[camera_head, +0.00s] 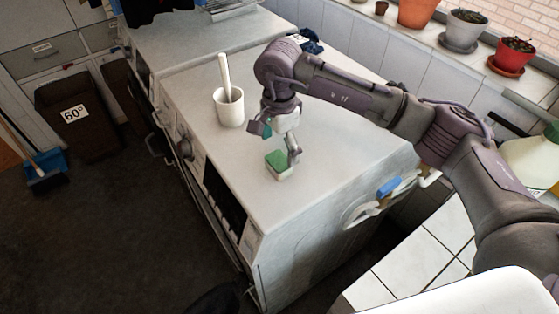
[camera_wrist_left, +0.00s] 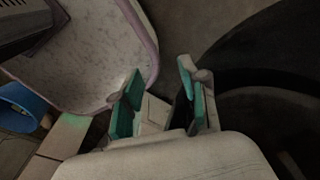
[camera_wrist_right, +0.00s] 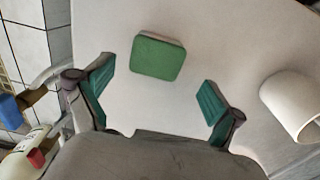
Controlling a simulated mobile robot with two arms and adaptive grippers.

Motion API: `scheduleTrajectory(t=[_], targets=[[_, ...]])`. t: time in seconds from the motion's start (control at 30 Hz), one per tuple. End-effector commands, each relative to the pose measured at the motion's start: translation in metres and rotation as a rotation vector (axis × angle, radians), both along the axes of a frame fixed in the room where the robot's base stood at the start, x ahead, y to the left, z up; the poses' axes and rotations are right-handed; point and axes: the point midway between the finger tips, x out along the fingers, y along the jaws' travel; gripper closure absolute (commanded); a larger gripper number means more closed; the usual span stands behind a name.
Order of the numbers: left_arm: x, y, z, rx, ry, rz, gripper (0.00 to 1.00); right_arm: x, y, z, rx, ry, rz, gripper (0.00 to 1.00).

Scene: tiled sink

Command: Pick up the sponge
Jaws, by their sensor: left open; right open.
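The sponge (camera_head: 279,165) is a small block with a green top and a pale underside. It lies flat on the white top of the washing machine (camera_head: 315,180). In the right wrist view the sponge (camera_wrist_right: 158,57) shows beyond the fingertips, about midway between them. My right gripper (camera_head: 277,141) is above the machine top close to the sponge, and its fingers are spread with nothing between them. The right wrist view shows its two green finger pads (camera_wrist_right: 155,97) wide apart. My left gripper (camera_wrist_left: 160,88) is open and empty in the left wrist view, away from the sponge.
A white cup (camera_head: 229,108) with a handle-like stick stands on the machine top, left of my right gripper. A blue-handled item (camera_head: 388,187) hangs on the machine's side. Potted plants (camera_head: 514,55) stand on the sill. White tiles (camera_head: 447,226) lie at the lower right.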

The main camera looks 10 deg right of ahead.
Motion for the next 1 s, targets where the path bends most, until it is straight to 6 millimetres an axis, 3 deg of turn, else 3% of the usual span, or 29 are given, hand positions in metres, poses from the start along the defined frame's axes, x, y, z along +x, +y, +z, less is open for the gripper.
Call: scheduleTrajectory(t=[0.1, 0.2, 0.37, 0.6, 0.9, 1.0], targets=[[0.030, -0.011, 0.020, -0.016, -0.046, 0.004, 0.57, -0.006, 0.002, -0.012, 0.000, 0.008, 0.002, 0.06], [0.037, -0.016, 0.029, -0.022, -0.056, 0.005, 0.57, -0.009, 0.004, -0.029, 0.000, 0.006, 0.000, 0.06], [0.025, -0.014, 0.031, -0.019, -0.038, 0.005, 0.57, -0.007, 0.003, -0.045, 0.000, 0.003, 0.001, 0.06], [0.005, -0.010, 0.028, -0.012, -0.007, 0.004, 0.57, -0.007, 0.004, -0.048, 0.001, 0.001, 0.002, 0.06], [0.012, -0.006, 0.029, -0.008, -0.017, 0.002, 0.57, -0.007, 0.004, -0.048, 0.001, 0.001, 0.001, 0.54], [0.016, -0.007, 0.029, -0.009, -0.024, 0.002, 0.57, -0.007, 0.004, -0.048, 0.001, 0.001, 0.001, 0.55]])
